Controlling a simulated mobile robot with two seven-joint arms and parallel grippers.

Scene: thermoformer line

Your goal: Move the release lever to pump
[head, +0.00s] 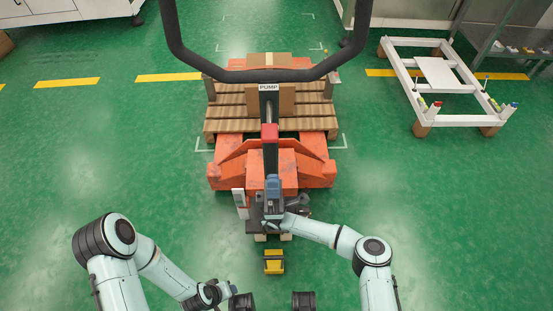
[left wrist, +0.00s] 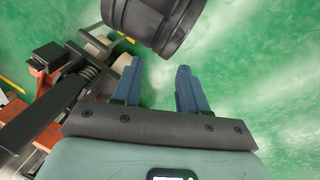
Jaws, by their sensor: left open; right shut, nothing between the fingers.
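The pallet jack's dark shaft (head: 271,157) rises in the middle of the head view to a black loop handle (head: 270,75). A white label reading PUMP (head: 269,87) sits near its top. A red piece (head: 270,132), which looks like the release lever, is on the shaft below the label. My right gripper (head: 273,180) is shut and empty, in front of the lower shaft and below the red piece in the picture; I cannot tell whether it touches. My left gripper (head: 232,288) is low in the head view; its fingers (left wrist: 158,78) are apart and empty in the left wrist view.
The orange pallet jack body (head: 230,175) stands under a wooden pallet (head: 228,120) carrying cardboard. A yellow block (head: 273,262) is on the floor in front. A white frame cart (head: 467,119) stands at right.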

